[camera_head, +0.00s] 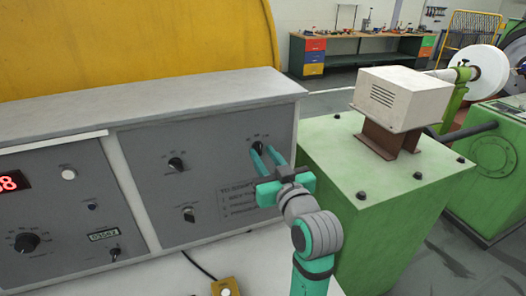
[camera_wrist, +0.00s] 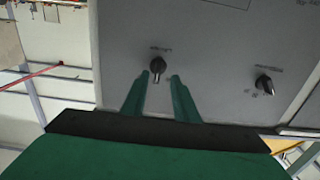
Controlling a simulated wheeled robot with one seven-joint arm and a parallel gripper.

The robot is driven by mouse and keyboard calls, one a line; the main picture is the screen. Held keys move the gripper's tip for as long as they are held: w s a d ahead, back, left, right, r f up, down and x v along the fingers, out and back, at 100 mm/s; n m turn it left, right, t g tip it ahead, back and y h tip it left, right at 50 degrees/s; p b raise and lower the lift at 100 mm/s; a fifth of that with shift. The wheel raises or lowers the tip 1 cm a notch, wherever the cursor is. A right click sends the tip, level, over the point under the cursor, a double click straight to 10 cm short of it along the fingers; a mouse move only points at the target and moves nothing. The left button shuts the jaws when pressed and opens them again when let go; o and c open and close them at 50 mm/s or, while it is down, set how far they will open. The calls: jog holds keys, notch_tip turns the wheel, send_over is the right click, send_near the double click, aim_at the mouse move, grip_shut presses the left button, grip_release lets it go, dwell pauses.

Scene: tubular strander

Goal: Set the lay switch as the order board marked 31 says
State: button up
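A grey control panel (camera_head: 215,210) carries several dark rotary knobs. My gripper (camera_head: 264,150) is at a small black knob (camera_head: 258,145) at the panel's upper right. In the wrist view this knob (camera_wrist: 157,66) has a pale pointer mark and lies between and just beyond the tips of my gripper (camera_wrist: 160,77). The fingers are apart, with gaps on both sides of the knob. Its small label is too blurred to read, so I cannot confirm it is the lay switch. I see no order board marked 31.
Another knob (camera_head: 176,163) sits left on the panel; it also shows in the wrist view (camera_wrist: 265,84). A lower switch (camera_head: 189,213) is below it. A green cabinet (camera_head: 375,165) with a beige box (camera_head: 402,97) stands close right of my arm. A yellow drum cover (camera_head: 130,45) rises behind.

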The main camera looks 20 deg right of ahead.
aim_at(259, 148)
jog(key=shift+w+d, duration=0.2)
jog(key=shift+w, duration=0.85)
jog(key=shift+w, duration=0.15)
grip_shut()
jog(key=shift+d, duration=0.1)
